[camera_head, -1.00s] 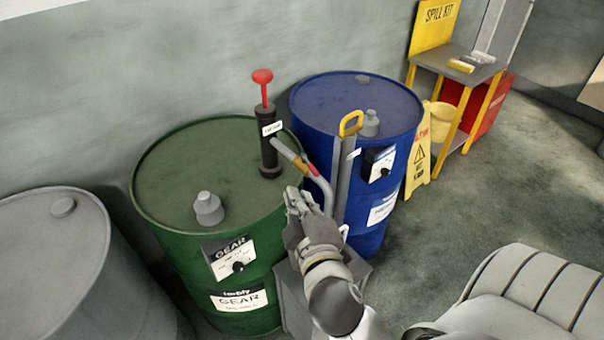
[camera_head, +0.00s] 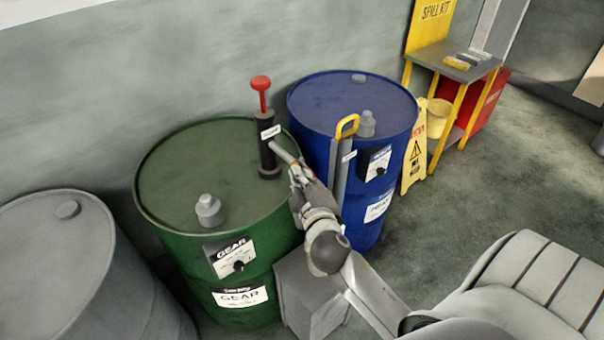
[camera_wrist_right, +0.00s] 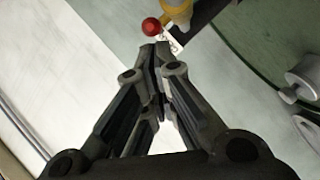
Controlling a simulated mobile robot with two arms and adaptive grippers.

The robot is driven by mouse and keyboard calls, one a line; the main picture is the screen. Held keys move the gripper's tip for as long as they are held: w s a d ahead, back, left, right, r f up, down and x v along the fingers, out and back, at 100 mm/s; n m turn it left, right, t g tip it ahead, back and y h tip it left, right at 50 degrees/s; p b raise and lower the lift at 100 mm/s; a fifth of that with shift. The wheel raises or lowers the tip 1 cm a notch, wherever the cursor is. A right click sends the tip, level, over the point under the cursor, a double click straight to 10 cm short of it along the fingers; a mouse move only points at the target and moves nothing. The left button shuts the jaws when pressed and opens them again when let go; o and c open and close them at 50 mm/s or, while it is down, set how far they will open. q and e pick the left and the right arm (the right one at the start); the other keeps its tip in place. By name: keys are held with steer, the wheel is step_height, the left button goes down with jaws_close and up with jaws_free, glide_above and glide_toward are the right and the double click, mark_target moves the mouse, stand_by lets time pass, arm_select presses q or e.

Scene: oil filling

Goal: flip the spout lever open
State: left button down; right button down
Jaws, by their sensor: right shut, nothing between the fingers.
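The hand pump (camera_head: 268,150), black with a red handle (camera_head: 261,84) on top, stands upright on the green drum (camera_head: 165,165). Its grey spout (camera_head: 283,153) points down to the right. My right gripper (camera_head: 297,172) is at the spout's outer part and hides most of it, including the lever area. In the right wrist view, a round red knob (camera_wrist_right: 151,27) and a yellow part (camera_wrist_right: 178,10) lie just beyond the shut, empty fingertips (camera_wrist_right: 155,50). Whether the fingertips touch them I cannot tell. My left gripper is not in view.
A blue drum (camera_head: 318,103) stands close on the right, with a yellow-handled grey post (camera_head: 341,165) in front. A grey box (camera_head: 303,292) is under my right arm. A grey drum (camera_head: 60,250) is at left. Open floor lies right.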

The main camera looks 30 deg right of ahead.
steer(key=shift+w+f, duration=0.1)
steer(key=shift+s+d+p, duration=0.2)
steer(key=shift+s+d, duration=0.1)
steer(key=shift+d, duration=0.2)
steer(key=shift+s+d+p, duration=0.2)
steer(key=shift+s+d, duration=0.1)
steer(key=shift+d, duration=0.2)
